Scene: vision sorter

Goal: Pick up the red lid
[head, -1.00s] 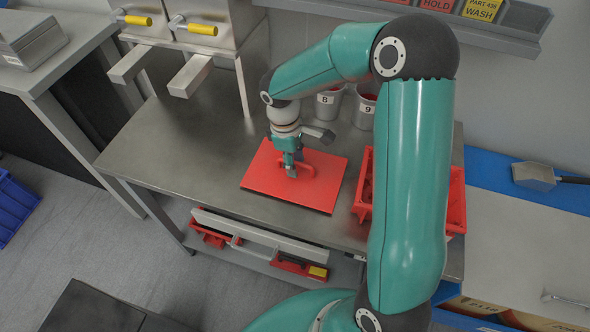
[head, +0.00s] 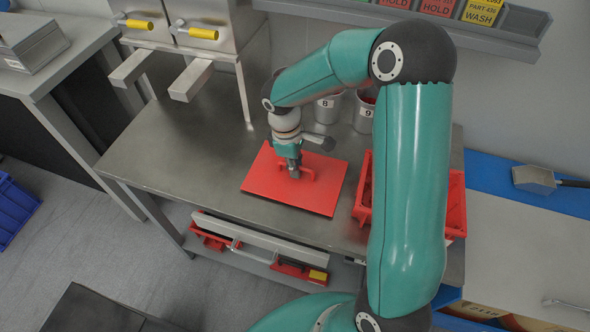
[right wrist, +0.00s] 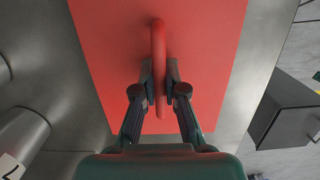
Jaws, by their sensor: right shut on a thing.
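The red lid (head: 272,192) is a flat rectangular plate with a raised handle in its middle. It lies on the steel table (head: 165,155) in the head view. In the right wrist view the lid (right wrist: 205,50) fills the middle, with its handle (right wrist: 159,60) standing up along it. My right gripper (right wrist: 160,88) is shut on the handle, one finger on each side. In the head view my right gripper (head: 294,172) comes down onto the lid from above. My left gripper is not in view.
A red crate (head: 457,205) stands right of the lid, partly hidden by my right arm. Two grey cups (head: 327,108) numbered 8 and 9 stand behind. A steel machine with yellow-handled taps (head: 203,34) is at the back left. Bare table lies left of the lid.

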